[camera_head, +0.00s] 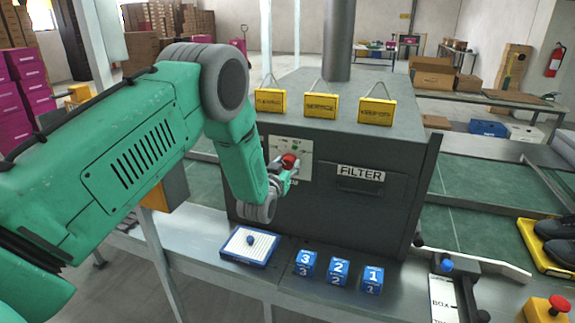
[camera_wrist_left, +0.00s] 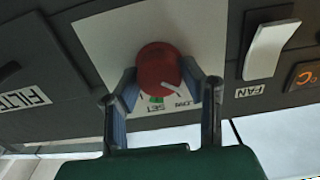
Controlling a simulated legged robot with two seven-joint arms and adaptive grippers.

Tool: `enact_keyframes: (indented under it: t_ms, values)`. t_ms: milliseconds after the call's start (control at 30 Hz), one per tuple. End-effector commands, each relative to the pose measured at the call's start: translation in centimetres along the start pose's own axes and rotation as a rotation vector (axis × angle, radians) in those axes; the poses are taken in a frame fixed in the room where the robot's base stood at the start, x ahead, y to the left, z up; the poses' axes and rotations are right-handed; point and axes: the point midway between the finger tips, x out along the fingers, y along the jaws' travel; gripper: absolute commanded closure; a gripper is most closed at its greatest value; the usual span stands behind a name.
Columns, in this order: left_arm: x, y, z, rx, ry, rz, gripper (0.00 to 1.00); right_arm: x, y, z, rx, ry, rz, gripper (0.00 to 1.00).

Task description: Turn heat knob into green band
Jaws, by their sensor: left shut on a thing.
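The heat knob (camera_head: 289,160) is a round red knob on a pale label plate (camera_head: 304,150) on the front of the dark grey machine. My left gripper (camera_head: 284,170) is at the knob. In the left wrist view the red knob (camera_wrist_left: 158,70) sits between the two fingers of my left gripper (camera_wrist_left: 160,92), which are shut on it. A white pointer line on the knob aims down and right in that view. A small green patch (camera_wrist_left: 155,99) shows at the knob's edge; the rest of the band is hidden. My right gripper is not in view.
A white fan switch (camera_wrist_left: 270,50) and an orange display (camera_wrist_left: 303,77) are beside the knob. A filter drawer (camera_head: 360,183) is on the machine's front. Blue numbered blocks (camera_head: 338,271) and a blue-rimmed tray (camera_head: 229,256) stand on the ledge below.

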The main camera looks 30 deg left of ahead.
Motion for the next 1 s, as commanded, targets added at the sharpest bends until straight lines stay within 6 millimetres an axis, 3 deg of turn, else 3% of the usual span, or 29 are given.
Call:
enact_keyframes:
  t_ms: [367, 1000]
  values:
    - [0.3, 0.3, -0.5, 0.129, 0.015, 0.006, 0.93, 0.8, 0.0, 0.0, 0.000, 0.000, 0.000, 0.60]
    - [0.3, 0.6, -0.3, 0.716, 0.017, 0.003, 0.93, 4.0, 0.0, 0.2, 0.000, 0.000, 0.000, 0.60]
